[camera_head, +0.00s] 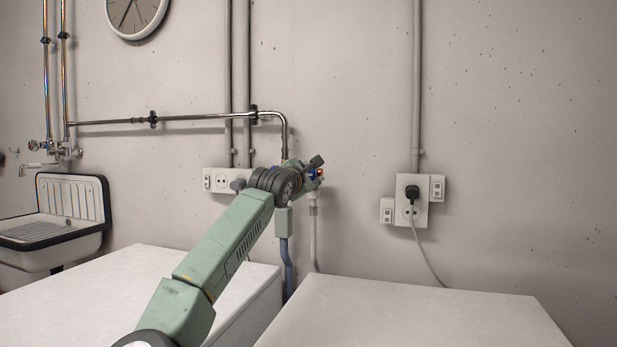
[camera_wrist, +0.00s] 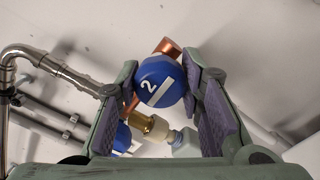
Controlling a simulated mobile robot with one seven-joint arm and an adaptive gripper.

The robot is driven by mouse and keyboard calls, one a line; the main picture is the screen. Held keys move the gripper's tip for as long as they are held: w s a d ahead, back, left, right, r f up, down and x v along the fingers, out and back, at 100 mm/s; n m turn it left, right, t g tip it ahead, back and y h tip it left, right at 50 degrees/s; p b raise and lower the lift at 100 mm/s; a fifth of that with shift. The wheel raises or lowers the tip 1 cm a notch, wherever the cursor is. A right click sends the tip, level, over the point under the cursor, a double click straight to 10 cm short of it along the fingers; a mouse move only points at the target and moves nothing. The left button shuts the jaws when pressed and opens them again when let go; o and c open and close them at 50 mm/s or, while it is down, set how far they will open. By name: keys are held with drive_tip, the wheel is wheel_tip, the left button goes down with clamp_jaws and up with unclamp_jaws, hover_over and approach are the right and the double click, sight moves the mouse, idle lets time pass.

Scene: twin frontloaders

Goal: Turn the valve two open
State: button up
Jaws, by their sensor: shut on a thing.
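Valve two is a round blue knob (camera_wrist: 150,71) with a white "2" and a slanted white bar, which runs from lower left to upper right in the wrist view. My gripper (camera_wrist: 161,72) has its purple-padded fingers on the knob's left and right sides, shut on it. In the head view my gripper (camera_head: 303,171) is at the wall pipe's lower end, and only a bit of blue shows beside it. A second blue knob (camera_wrist: 122,138) is partly hidden behind the left finger. Brass and copper fittings (camera_wrist: 154,127) show around the valves.
A steel pipe (camera_head: 190,117) bends down to the valves. Two white frontloader tops, left (camera_head: 130,275) and right (camera_head: 400,315), stand below with a hose in the gap. Wall sockets (camera_head: 218,180) sit left of my gripper, and a plugged socket (camera_head: 408,214) sits right.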

drive_tip(key=n+b, duration=0.3)
drive_tip(key=shift+f+n, duration=0.15)
drive_tip(key=shift+n, duration=0.15)
drive_tip(key=n+b, duration=0.2)
drive_tip(key=n, duration=0.3)
drive_tip(key=shift+b, duration=0.4)
drive_tip(key=n+b, duration=0.1)
drive_tip(key=n, duration=0.4)
drive_tip(key=shift+b, duration=0.4)
drive_tip(key=shift+r+n+b, duration=0.2)
drive_tip(key=shift+n+b, duration=0.4)
drive_tip(key=shift+n, duration=1.3)
drive_tip(key=o, duration=1.2)
